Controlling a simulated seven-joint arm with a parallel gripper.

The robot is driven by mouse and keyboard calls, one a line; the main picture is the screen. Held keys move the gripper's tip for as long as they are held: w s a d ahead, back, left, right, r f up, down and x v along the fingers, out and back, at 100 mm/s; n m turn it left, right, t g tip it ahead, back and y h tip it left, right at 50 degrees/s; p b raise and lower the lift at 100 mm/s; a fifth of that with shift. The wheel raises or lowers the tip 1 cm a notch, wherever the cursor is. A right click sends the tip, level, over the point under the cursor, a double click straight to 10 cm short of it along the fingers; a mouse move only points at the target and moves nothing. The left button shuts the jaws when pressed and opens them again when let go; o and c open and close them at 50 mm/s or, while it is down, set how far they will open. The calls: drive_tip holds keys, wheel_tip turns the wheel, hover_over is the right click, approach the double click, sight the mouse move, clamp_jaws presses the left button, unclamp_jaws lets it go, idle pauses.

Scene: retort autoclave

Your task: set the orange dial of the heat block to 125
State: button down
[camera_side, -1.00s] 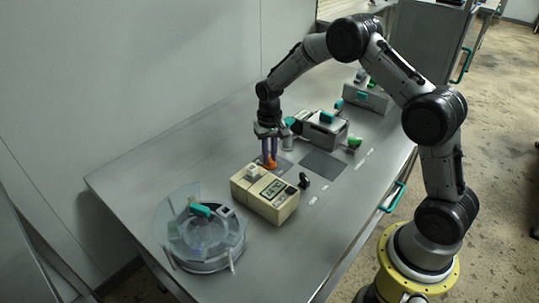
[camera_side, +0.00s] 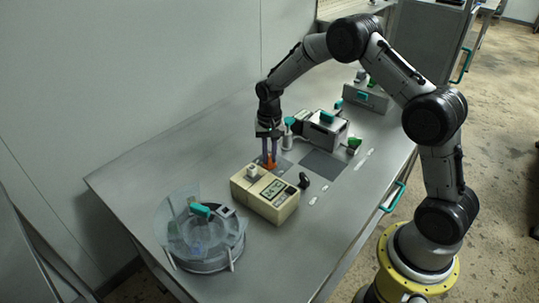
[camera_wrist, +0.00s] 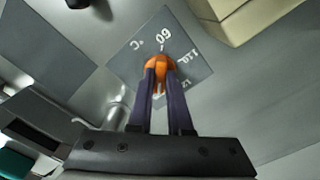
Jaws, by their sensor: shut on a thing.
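The orange dial (camera_side: 271,164) sits on a grey scale plate on the bench, behind a cream box (camera_side: 265,194) with a display. In the wrist view the dial (camera_wrist: 160,60) is at the middle of the plate (camera_wrist: 128,62), which carries the white marks 60, °C, 110 and a partly hidden one starting with 12. My gripper (camera_wrist: 160,72) points down with its two purple fingers shut on the dial; it also shows in the side view (camera_side: 268,160). The fingers cover part of the scale, and I cannot tell the dial's exact setting.
A clear round-lidded vessel (camera_side: 203,240) stands left of the cream box. A grey device (camera_side: 325,130) with teal and green parts stands behind right, and a black knob (camera_side: 304,181) is beside the cream box. A dark flat plate (camera_side: 323,164) lies at the right.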

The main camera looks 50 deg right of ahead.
sight(269, 158)
drive_tip(key=c, duration=0.8)
unclamp_jaws()
drive_tip(key=shift+c, duration=0.2)
drive_tip(key=shift+r, duration=0.15)
wheel_tip(269, 158, up, 14)
